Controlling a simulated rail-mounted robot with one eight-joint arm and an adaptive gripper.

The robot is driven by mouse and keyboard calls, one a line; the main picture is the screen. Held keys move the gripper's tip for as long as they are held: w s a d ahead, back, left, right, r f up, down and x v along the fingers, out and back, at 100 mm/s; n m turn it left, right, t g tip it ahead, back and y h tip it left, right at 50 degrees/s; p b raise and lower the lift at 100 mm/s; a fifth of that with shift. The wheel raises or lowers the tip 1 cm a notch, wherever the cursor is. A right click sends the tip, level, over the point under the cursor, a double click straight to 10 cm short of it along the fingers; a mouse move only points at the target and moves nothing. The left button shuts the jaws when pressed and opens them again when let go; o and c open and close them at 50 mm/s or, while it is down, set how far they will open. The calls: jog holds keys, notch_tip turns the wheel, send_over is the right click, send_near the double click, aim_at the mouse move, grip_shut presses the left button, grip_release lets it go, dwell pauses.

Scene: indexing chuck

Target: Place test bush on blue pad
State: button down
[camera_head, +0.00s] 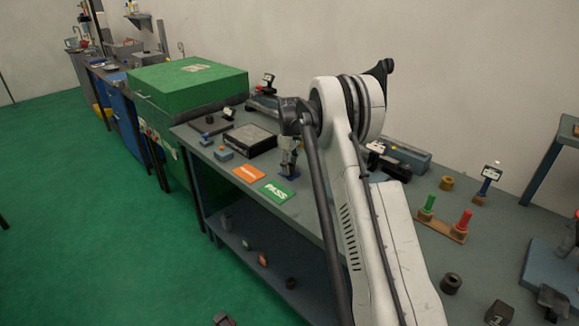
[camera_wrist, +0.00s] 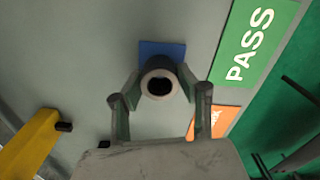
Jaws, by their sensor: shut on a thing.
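The test bush is a dark ring with a pale rim (camera_wrist: 160,77), seen end-on in the wrist view. My gripper (camera_wrist: 160,86) is shut on it, one finger on each side. The blue pad (camera_wrist: 174,48) lies behind the bush, which covers its lower part; I cannot tell whether the bush touches the pad or is just above it. In the head view my gripper (camera_head: 289,168) points down at the bench, with a sliver of the blue pad (camera_head: 291,177) at its tip. The bush cannot be made out there.
A green PASS card (camera_head: 276,191) and an orange card (camera_head: 249,173) lie near the bench's front edge. A black tray (camera_head: 249,139) stands to the left. A green and red peg stand (camera_head: 442,229) is to the right. A yellow bar (camera_wrist: 30,145) shows in the wrist view.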

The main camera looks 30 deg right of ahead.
jog(key=shift+f, duration=0.15)
jog(key=c, duration=1.2)
grip_release()
notch_tip(320, 180, up, 12)
jog(key=s+a+r+m+t, duration=0.2)
jog(key=s+a+r, duration=0.55)
jog(key=s, duration=0.25)
jog(key=s+a+r+m+t, duration=0.1)
jog(key=s+a+r, duration=0.6)
jog(key=s+r, duration=0.25)
jog(key=s+a+f+m+t, duration=0.1)
jog(key=s+a+f, duration=0.2)
jog(key=s, duration=0.6)
jog(key=s+a+f+m+t, duration=0.1)
jog(key=s+a+f, duration=0.1)
jog(key=s, duration=0.7)
jog(key=s+a+f+m+t, duration=0.1)
jog(key=s+a+f+t, duration=0.1)
jog(key=s, duration=0.7)
jog(key=shift+s+a+f+m, duration=0.15)
jog(key=shift+a+f, duration=0.25)
jog(key=shift+a, duration=0.25)
jog(key=shift+s+a+f+m, duration=0.15)
jog(key=shift+a+f, duration=0.25)
jog(key=shift+a, duration=0.2)
